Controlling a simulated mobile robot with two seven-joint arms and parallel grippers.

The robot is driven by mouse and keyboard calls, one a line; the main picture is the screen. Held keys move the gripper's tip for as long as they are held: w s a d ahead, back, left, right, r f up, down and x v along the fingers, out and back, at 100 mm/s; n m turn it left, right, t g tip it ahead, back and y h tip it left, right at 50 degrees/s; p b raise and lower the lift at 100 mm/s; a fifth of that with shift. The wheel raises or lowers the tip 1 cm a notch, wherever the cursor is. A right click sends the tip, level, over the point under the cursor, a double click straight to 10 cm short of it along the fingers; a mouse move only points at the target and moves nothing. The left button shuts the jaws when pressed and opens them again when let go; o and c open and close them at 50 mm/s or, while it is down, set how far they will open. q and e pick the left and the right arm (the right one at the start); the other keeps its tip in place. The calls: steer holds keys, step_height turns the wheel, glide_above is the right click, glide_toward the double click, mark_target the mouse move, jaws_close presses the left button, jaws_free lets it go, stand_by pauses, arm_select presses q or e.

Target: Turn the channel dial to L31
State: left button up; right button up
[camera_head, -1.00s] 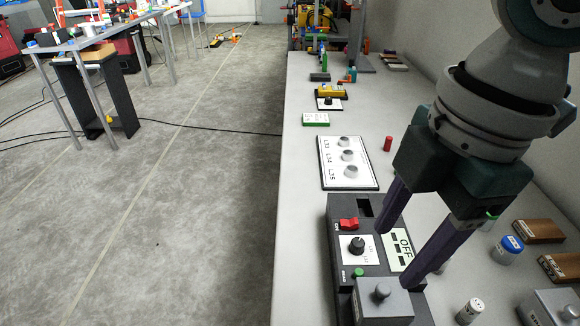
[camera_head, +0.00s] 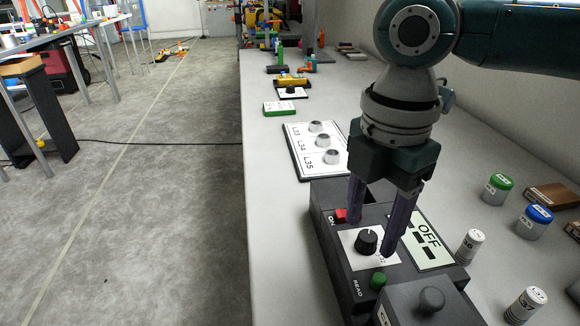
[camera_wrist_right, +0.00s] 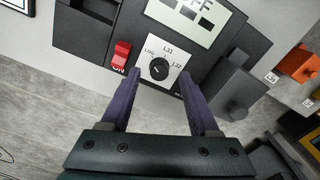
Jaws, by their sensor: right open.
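The channel dial (camera_head: 367,241) is a black round knob on a white plate, on top of a dark instrument box (camera_head: 325,200). In the right wrist view the dial (camera_wrist_right: 159,69) has the marks LOC, L31 and L32 around it; I cannot tell for sure which mark it points at. My right gripper (camera_head: 372,232) is open, its purple fingers pointing down over the box, one on each side of the dial. In the right wrist view the gripper (camera_wrist_right: 160,88) has its fingertips apart, with the dial between and just beyond them. My left gripper is not in view.
The box also has a red switch (camera_head: 341,215), a green button (camera_head: 379,281) and a display (camera_head: 428,240) reading OFF. A grey block with a knob (camera_head: 431,300) stands at its near end. Labelled jars (camera_head: 535,221) stand to the right. A white panel (camera_head: 316,150) lies behind.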

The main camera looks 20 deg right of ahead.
steer(key=shift+f, duration=0.75)
jaws_close()
